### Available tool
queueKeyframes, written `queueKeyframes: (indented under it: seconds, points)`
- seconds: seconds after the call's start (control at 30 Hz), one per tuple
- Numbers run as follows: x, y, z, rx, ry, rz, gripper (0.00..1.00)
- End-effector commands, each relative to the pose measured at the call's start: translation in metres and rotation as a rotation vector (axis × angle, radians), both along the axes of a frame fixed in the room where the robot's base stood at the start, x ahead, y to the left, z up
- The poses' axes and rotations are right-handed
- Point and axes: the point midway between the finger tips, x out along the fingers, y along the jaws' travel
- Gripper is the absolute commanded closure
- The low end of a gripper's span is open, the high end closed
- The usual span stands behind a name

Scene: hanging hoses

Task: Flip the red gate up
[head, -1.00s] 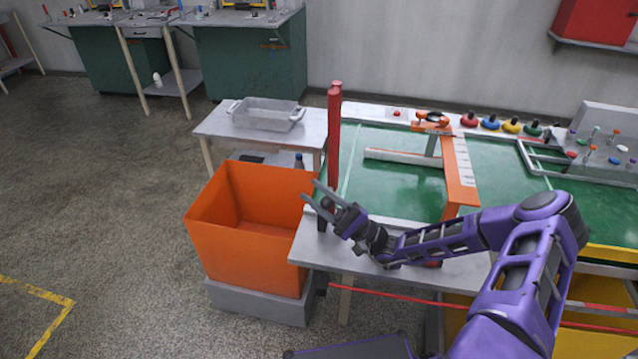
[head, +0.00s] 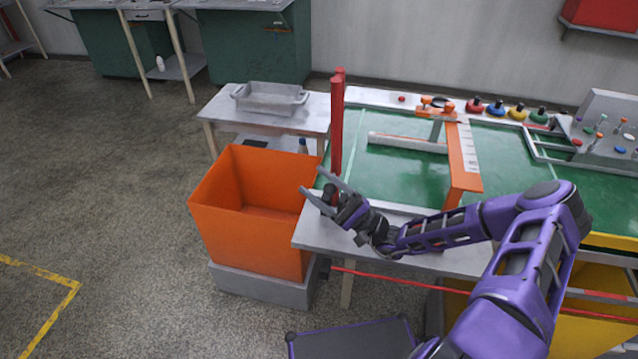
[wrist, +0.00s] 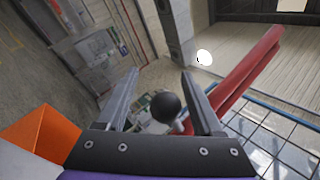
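The red gate (head: 337,125) shows in the head view as tall red bars standing upright at the left end of the green table. It slants across the right side of the wrist view (wrist: 240,75). My gripper (head: 312,186) is at the foot of the gate, above the table's front left corner, with its fingers spread. In the wrist view, a round black knob (wrist: 166,106) appears between the open fingers (wrist: 160,92). I cannot tell whether they touch it. The knob's link to the gate is not clear.
An orange bin (head: 245,215) stands left of the table, below my gripper. A side table with a grey tray (head: 268,100) is behind it. An orange and white frame (head: 460,165) stands on the green tabletop (head: 390,185). Open floor lies at left.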

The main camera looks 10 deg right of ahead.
Motion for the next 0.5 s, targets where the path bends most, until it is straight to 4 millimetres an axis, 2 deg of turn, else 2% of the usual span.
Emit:
queueKeyframes:
  seconds: [0.27,0.4,0.5]
  points:
    - [-0.004,-0.009,-0.006,-0.001,0.001,-0.004,0.31]
    - [-0.016,-0.026,-0.019,-0.002,0.001,-0.004,0.31]
    - [-0.029,-0.048,-0.016,-0.002,0.000,-0.005,0.31]
